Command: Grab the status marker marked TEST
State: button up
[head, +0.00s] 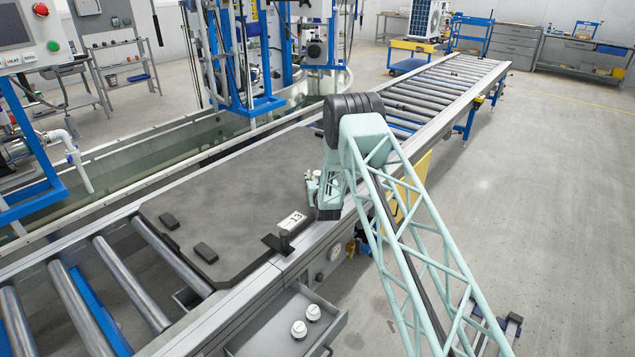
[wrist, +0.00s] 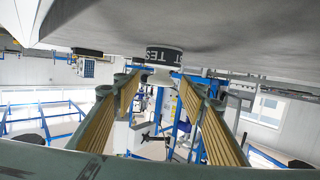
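The status marker marked TEST (wrist: 164,55) shows in the wrist view as a white piece with a dark band and white lettering. The wrist view is upside down, and the marker is against the grey plate surface at the top. My gripper (wrist: 158,80) is open, with ribbed gold pads left and right of the marker's line. I cannot tell whether the marker is between the fingertips or just beyond them; no grip on it shows. In the head view my gripper (head: 312,188) is low over the right edge of the dark plate (head: 225,185), by a small white piece, partly hidden by my wrist.
Two dark flat pieces (head: 206,252) lie on the plate's left part. An open drawer (head: 262,340) below holds two white round pieces (head: 299,330). The roller conveyor (head: 455,75) runs away behind my arm.

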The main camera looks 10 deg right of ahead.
jog(key=shift+x, duration=0.95)
jog(key=shift+c, duration=0.9)
jog(key=c, duration=0.8)
